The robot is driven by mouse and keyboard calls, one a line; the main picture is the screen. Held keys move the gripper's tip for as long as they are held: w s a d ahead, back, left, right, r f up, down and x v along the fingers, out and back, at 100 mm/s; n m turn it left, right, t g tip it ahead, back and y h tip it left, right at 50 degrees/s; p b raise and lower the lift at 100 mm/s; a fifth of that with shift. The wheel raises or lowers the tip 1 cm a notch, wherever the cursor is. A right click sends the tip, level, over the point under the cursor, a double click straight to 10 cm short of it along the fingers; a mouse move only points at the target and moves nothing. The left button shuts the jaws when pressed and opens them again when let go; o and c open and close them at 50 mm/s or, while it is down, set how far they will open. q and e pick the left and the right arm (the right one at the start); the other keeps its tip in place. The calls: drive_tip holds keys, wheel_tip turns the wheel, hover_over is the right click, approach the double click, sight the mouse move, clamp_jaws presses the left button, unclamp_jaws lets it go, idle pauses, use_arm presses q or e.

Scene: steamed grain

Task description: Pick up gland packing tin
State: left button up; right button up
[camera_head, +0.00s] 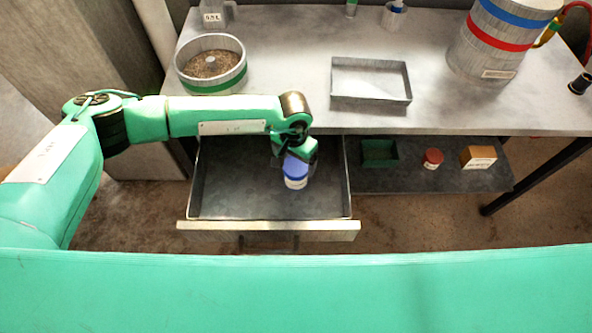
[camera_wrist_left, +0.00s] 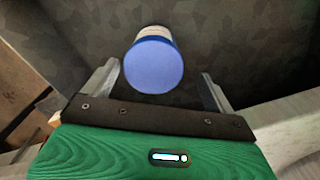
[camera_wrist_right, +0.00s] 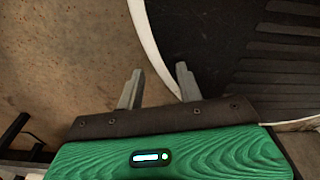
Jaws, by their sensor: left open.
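A small tin with a blue lid and a white label (camera_head: 296,180) stands in the open drawer (camera_head: 225,208) below the table; I take it for the gland packing tin. Its blue lid (camera_wrist_left: 153,66) fills the middle of the left wrist view. My left gripper (camera_head: 297,157) is open just above the tin. In the left wrist view, one finger of the left gripper (camera_wrist_left: 160,75) shows on each side of the lid, with gaps between. My right gripper (camera_wrist_right: 158,80) is open and empty over the floor, outside the head view.
A lower shelf (camera_head: 425,180) beside the drawer holds a green tray (camera_head: 380,152), a red-lidded tin (camera_head: 432,158) and a cardboard box (camera_head: 478,157). On the table are a grain-filled pan (camera_head: 211,85), an empty metal tray (camera_head: 371,98) and a large striped drum (camera_head: 490,45).

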use_arm(q)
drive_tip(key=shift+f, duration=0.25)
drive_tip(key=shift+s+d+f+p, duration=0.1)
drive_tip(key=shift+s+f+p, duration=0.1)
drive_tip(key=shift+f+p, duration=0.15)
drive_tip(key=f, duration=0.1)
drive_tip(key=f+p, duration=0.1)
drive_tip(key=f, duration=0.1)
drive_tip(key=shift+s+d+f, duration=0.15)
drive_tip(key=shift+d+f, duration=0.05)
drive_tip(key=shift+f, duration=0.4)
use_arm(e)
drive_tip(key=shift+s+d+r, duration=0.35)
drive_tip(key=shift+s+d, duration=0.25)
drive_tip(key=shift+s, duration=0.1)
use_arm(q)
drive_tip(key=shift+c, duration=0.4)
drive_tip(key=c, duration=1.1)
drive_tip(key=shift+c, duration=0.5)
drive_tip(key=shift+r, duration=0.15)
use_arm(e)
drive_tip(key=shift+a, duration=0.15)
